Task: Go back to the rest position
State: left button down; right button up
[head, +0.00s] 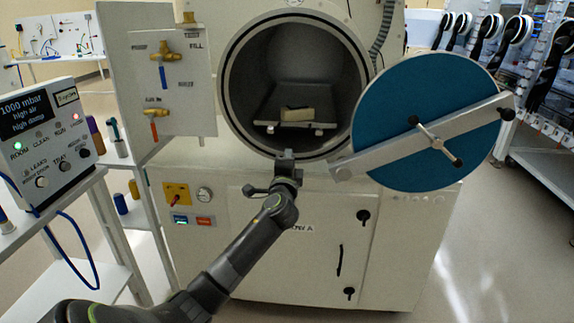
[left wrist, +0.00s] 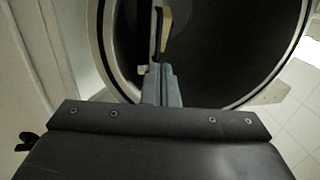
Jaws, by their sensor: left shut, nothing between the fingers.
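My left gripper (head: 286,157) is in front of the lower rim of the round chamber opening (head: 230,85). Its fingers are shut with nothing between them; the closed fingers also show in the left wrist view (left wrist: 161,72). Inside the chamber, a tan block (head: 297,114) lies on a tray with a pale front bar (head: 285,125), beyond my fingers. My right gripper is in neither view.
The round blue door (head: 400,105) stands swung open to the right, with a metal bar and handle across it. A valve panel (head: 170,85) is left of the opening. A control box (head: 45,135) stands on a white cart at the left. Open floor (head: 490,250) lies right.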

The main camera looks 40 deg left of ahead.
pick_arm(q)
jog(key=shift+v, duration=1.2)
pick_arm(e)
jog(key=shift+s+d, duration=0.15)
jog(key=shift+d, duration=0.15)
pick_arm(q)
jog(key=shift+a+f, duration=0.1)
jog(key=shift+f, duration=0.05)
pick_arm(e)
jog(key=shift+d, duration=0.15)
